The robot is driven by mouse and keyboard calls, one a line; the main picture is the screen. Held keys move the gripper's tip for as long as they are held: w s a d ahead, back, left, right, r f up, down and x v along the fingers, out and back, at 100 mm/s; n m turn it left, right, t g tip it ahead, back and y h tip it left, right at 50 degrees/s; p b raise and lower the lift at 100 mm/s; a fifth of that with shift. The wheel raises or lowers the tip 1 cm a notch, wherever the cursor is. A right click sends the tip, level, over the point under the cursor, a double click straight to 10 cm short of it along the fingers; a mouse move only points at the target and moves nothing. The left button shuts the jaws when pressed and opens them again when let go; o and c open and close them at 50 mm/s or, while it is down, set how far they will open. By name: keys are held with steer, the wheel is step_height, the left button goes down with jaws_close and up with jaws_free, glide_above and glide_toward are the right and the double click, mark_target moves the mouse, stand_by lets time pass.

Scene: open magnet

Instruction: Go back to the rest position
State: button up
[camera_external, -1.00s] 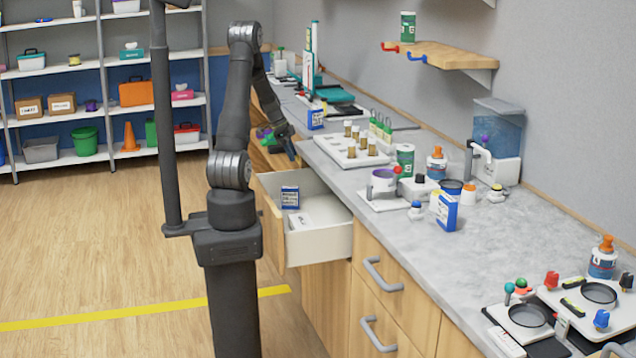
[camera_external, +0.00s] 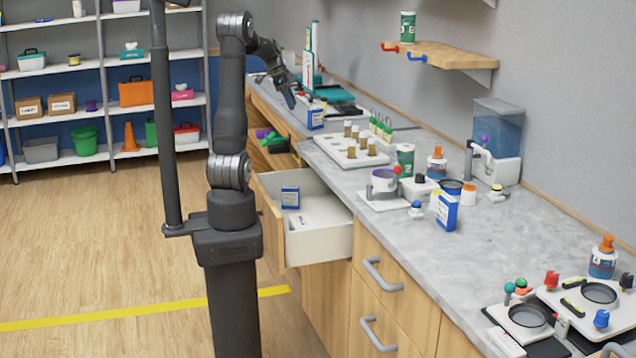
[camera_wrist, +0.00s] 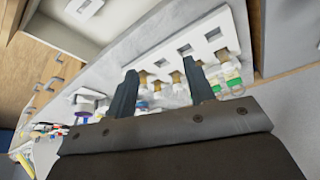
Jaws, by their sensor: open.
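My gripper (camera_external: 291,92) is raised above the far part of the counter in the external view, with its fingers pointing down and to the right. In the wrist view my gripper (camera_wrist: 160,95) shows two dark fingers spread apart with nothing held between them. Behind the fingers in that view is a white rack (camera_wrist: 205,45) with brown-capped vials. My arm stands upright on its base, with the upper links bent over toward the counter.
An open drawer (camera_external: 325,245) holds a blue box (camera_external: 290,197). The grey counter (camera_external: 480,240) carries a vial rack (camera_external: 340,152), another blue box (camera_external: 447,208), bottles and a water dispenser (camera_external: 497,140). A wooden wall shelf (camera_external: 445,56) juts out above. The floor at left is clear.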

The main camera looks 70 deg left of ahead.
steer(key=w+d+m, duration=0.1)
steer(key=w+d, duration=0.4)
steer(key=w, duration=0.6)
steer(key=shift+w+d+r+m+h, duration=0.2)
steer(key=shift+d+m+h, duration=0.1)
steer(key=shift+m, duration=0.1)
